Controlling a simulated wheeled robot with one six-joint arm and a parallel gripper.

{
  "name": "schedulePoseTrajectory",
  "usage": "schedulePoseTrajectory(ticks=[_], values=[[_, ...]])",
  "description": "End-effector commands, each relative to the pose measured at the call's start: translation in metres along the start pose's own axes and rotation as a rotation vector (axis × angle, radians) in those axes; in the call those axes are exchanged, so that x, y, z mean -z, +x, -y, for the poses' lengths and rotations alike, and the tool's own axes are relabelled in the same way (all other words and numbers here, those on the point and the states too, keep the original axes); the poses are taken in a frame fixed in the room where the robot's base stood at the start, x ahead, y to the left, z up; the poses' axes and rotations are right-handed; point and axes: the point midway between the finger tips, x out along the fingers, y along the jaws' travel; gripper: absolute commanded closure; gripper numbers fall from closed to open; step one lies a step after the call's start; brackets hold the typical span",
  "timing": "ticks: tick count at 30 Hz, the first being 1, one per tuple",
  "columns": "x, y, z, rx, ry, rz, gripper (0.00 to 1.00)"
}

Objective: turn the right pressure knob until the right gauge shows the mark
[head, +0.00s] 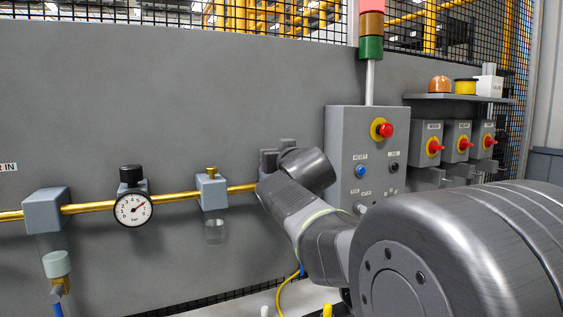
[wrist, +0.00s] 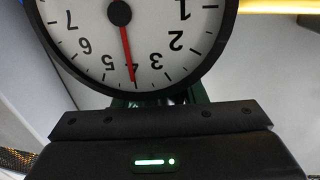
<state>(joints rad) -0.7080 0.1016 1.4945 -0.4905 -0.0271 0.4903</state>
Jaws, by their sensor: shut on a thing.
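The right gauge (wrist: 150,35) fills the top of the wrist view, upside down, with a white dial and black rim. Its red needle points at about the 4. I cannot make out a mark on the visible part of the dial. A dark green part (wrist: 150,101), perhaps the right pressure knob, shows only as a strip between the rim and my gripper's dark body; most of it is hidden. My gripper (head: 277,158) is shut on the knob, at the pipe by the wall panel in the head view. My arm hides the right gauge there.
A left gauge (head: 133,209) with a black knob (head: 131,174) sits on the brass pipe (head: 95,207). A grey valve block (head: 211,191) lies between it and my gripper. A control box (head: 366,150) with a red button stands close right of my wrist.

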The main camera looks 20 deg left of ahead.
Motion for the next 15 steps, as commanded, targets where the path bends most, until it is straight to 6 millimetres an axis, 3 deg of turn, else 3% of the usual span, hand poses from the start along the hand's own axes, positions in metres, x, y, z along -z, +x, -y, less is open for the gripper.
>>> schedulePoseTrajectory(ticks=[3,15], values=[[-0.0084,-0.0001,-0.0006,-0.018,-0.002,-0.002,0.85],[-0.0086,-0.0003,-0.0017,-0.104,0.001,-0.004,0.85]])
